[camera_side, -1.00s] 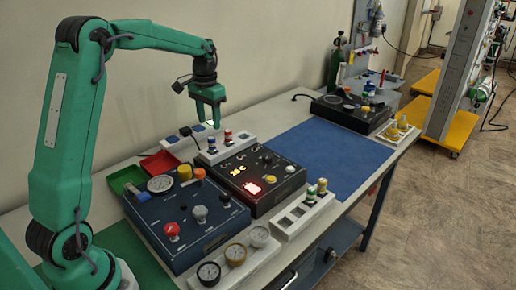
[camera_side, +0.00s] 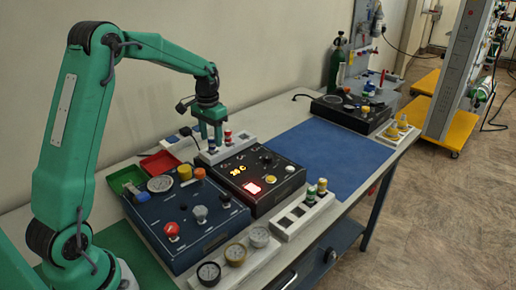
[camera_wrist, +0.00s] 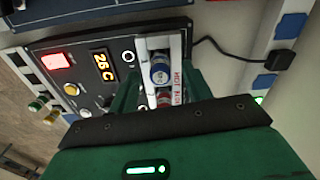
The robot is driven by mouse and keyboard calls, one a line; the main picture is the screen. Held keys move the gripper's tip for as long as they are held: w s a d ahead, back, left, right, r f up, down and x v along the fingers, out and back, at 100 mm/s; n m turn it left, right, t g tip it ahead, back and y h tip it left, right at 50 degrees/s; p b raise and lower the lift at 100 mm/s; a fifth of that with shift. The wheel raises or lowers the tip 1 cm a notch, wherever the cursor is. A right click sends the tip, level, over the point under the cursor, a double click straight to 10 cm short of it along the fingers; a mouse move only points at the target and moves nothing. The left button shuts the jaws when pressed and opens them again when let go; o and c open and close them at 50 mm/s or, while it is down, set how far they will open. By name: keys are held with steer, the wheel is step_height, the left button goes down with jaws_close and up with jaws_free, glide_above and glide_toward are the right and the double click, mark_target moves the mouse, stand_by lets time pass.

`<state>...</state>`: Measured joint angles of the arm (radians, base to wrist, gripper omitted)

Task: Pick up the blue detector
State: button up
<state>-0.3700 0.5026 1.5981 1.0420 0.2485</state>
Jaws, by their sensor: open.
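The blue detector (camera_wrist: 160,72) has a blue top and stands in a white rack (camera_wrist: 175,45) marked "HOT BLOCK", beside the red detector (camera_wrist: 165,98). In the side view the blue detector (camera_side: 212,147) stands in the rack behind the black console, with the red one (camera_side: 228,136) to its right. My gripper (camera_side: 211,140) points down just over the blue detector, fingers apart. In the wrist view my open gripper (camera_wrist: 159,80) has one green finger to each side of the detectors. I cannot tell how far down beside the blue detector the fingertips reach.
The black console (camera_side: 262,178) with a lit "26 C" display is directly in front of the rack. A dark blue panel (camera_side: 190,235) with knobs lies nearer. Red (camera_side: 160,163) and green trays are at left. The blue mat (camera_side: 330,160) is clear.

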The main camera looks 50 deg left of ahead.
steer(key=shift+f, duration=0.9)
jaws_close()
steer(key=shift+r, duration=0.2)
steer(key=shift+r, duration=0.55)
steer(key=r, duration=0.3)
steer(key=shift+d+r, duration=0.1)
steer(key=shift+d, duration=0.2)
steer(key=s+d+r, duration=0.2)
steer(key=d+r, duration=0.4)
steer(key=d, duration=0.5)
steer(key=shift+r, duration=0.25)
